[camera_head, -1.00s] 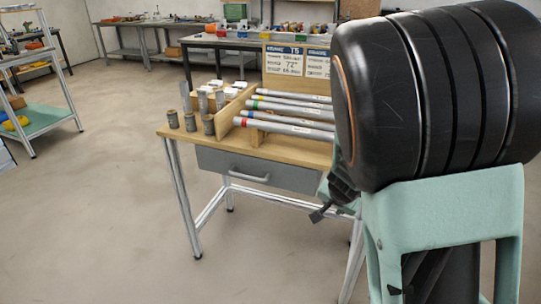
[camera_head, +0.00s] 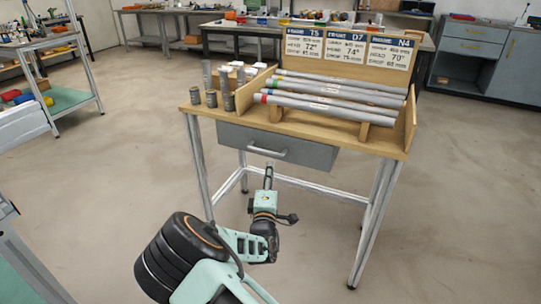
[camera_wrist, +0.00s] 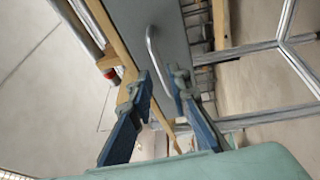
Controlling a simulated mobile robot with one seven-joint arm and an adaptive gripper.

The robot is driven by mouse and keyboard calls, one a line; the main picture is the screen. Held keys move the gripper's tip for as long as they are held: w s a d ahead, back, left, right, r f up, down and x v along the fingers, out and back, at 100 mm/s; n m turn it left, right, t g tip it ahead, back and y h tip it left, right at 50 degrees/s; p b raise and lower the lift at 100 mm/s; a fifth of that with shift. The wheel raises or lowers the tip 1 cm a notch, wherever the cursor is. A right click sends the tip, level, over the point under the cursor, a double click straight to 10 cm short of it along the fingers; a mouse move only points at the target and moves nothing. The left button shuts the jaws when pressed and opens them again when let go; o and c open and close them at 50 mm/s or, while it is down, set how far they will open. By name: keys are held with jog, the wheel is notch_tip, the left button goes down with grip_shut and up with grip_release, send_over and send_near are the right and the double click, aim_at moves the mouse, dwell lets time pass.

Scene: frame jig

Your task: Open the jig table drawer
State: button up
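The jig table (camera_head: 400,146) has a wooden top and metal legs. Its grey drawer (camera_head: 312,153) sits under the top and looks shut. The drawer's pale bar handle (camera_head: 267,153) is on the front, and the handle also shows in the wrist view (camera_wrist: 154,48). My gripper (camera_head: 268,170) is in front of the drawer, just below the handle in the head view. In the wrist view my gripper (camera_wrist: 161,82) has its two blue fingers apart, with the handle's lower part between their lines. I see no clear contact; the depth gap cannot be told.
On the table are several grey tubes (camera_head: 330,93), small cylinders (camera_head: 228,101) and a sign board (camera_head: 349,46). A shelf unit (camera_head: 71,100) stands at left, with benches (camera_head: 160,22) behind. The floor in front of the table is mostly open.

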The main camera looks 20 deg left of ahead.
aim_at(265, 151)
jog(key=shift+n+y, duration=0.6)
jog(key=shift+n, duration=0.2)
jog(key=x, duration=0.3)
jog(key=a+b+x, duration=0.1)
jog(key=x, duration=0.2)
jog(key=b+x, duration=0.1)
jog(key=x, duration=0.3)
jog(key=shift+s+a+f, duration=0.1)
jog(key=shift+s+a, duration=0.25)
jog(key=shift+a, duration=0.05)
jog(key=shift+c, duration=0.2)
grip_shut()
